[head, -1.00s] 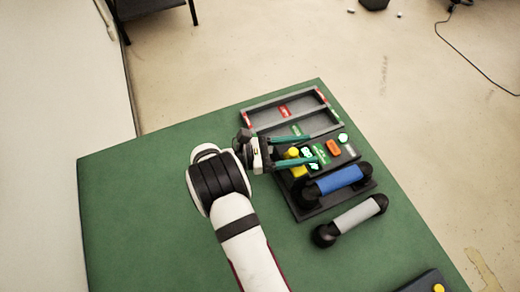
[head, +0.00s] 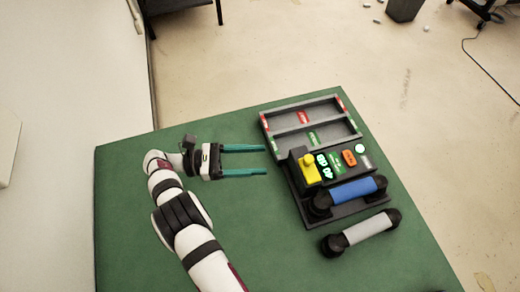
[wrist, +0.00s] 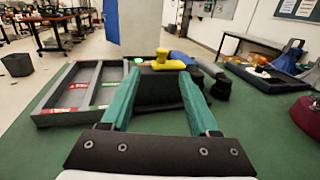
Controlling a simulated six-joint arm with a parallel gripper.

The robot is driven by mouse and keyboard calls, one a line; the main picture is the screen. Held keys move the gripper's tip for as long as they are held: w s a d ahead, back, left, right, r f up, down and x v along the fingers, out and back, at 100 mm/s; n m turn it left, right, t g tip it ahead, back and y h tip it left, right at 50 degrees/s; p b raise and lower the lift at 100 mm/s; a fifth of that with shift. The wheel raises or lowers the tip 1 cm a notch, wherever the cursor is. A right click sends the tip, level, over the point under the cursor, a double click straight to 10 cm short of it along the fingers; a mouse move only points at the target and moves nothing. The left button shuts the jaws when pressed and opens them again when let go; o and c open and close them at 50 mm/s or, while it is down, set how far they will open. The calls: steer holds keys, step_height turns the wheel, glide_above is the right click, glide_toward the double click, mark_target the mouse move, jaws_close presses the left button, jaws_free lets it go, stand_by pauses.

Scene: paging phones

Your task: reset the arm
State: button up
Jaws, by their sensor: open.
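My gripper (head: 266,160) is open and empty, with its two long teal fingers apart. It hangs over the green table to the left of the phone base and points right. The phone base is dark, with a yellow knob (head: 311,168), an orange button (head: 349,158) and a lit green-white button (head: 361,149). The blue handset (head: 352,189) lies on the base. In the wrist view the yellow knob (wrist: 163,62) shows between the teal fingers, some way off.
A grey handset (head: 364,232) lies on the table in front of the base. A grey two-slot tray (head: 298,129) with red and green labels sits behind it. The table's left part (head: 125,220) is clear. Another dark station (wrist: 262,75) shows at right in the wrist view.

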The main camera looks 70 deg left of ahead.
steer(key=w+d+r+m+g+h, duration=0.3)
steer(key=w+d+r+m+g, duration=0.3)
steer(key=w+d, duration=0.3)
steer(key=w+d+r+m+g+h, duration=0.3)
steer(key=w+d+r+m+g, duration=0.4)
steer(key=w, duration=0.5)
steer(key=s+d+r+m+g+y, duration=0.2)
steer(key=d+m+g, duration=0.45)
steer(key=d, duration=1.05)
steer(key=s+d+f+m+t+y, duration=0.1)
steer(key=s+d+m+y, duration=0.2)
steer(key=m, duration=0.6)
steer(key=s+d+f+m+t+y, duration=0.1)
steer(key=s+d+m+y, duration=0.3)
steer(key=s+m+y, duration=0.3)
steer(key=s+m, duration=0.1)
steer(key=m, duration=0.2)
steer(key=shift+s+d+f, duration=0.15)
steer(key=shift+d+f, duration=0.15)
steer(key=shift+f, duration=0.05)
